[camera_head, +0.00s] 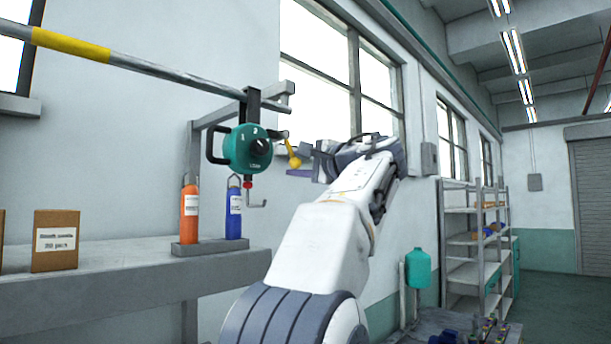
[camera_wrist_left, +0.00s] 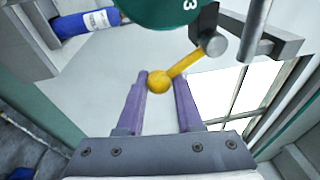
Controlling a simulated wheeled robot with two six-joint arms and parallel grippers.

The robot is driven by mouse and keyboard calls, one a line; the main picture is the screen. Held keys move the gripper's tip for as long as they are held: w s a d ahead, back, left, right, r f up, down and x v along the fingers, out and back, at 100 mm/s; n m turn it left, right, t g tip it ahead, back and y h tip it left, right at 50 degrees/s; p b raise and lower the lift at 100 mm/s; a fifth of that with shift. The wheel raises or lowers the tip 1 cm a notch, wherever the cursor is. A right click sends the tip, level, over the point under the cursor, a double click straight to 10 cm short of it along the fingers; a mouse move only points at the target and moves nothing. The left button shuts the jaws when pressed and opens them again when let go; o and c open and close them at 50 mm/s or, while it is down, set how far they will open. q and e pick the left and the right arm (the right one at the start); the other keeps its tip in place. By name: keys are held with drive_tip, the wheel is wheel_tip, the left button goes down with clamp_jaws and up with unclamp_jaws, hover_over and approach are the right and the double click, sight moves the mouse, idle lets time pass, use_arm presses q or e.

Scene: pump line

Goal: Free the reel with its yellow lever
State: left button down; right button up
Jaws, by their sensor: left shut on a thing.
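The reel is a round green body (camera_head: 242,150) with a dark handle on its left and a black dial. My left gripper (camera_head: 299,163) is at the knob. In the left wrist view, its purple fingers (camera_wrist_left: 162,78) are shut on the knob of the lever (camera_wrist_left: 160,82), and the reel's green edge (camera_wrist_left: 165,10) shows above. My right gripper is out of view.
An orange bottle (camera_head: 190,213) and a blue bottle (camera_head: 234,215) stand on a tray on the grey bench (camera_head: 140,283). A box (camera_head: 56,242) sits further left. A window (camera_head: 320,70) is behind. Shelves (camera_head: 470,240) stand at the right.

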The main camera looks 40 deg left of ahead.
use_arm(q)
drive_tip(key=n, duration=0.1)
drive_tip(key=r+n, duration=0.1)
drive_tip(key=n, duration=0.1)
drive_tip(key=shift+w+r+g, duration=0.25)
drive_tip(key=shift+w+g, duration=0.05)
drive_tip(key=shift+w+r+n+g+y+p, duration=0.2)
drive_tip(key=shift+w+r+n, duration=0.1)
drive_tip(key=shift+n, duration=0.55)
drive_tip(key=shift+w+r+n+g+y+p, duration=0.2)
drive_tip(key=shift+w+n, duration=0.1)
drive_tip(key=shift+n, duration=0.55)
drive_tip(key=shift+c, duration=2.4)
unclamp_jaws()
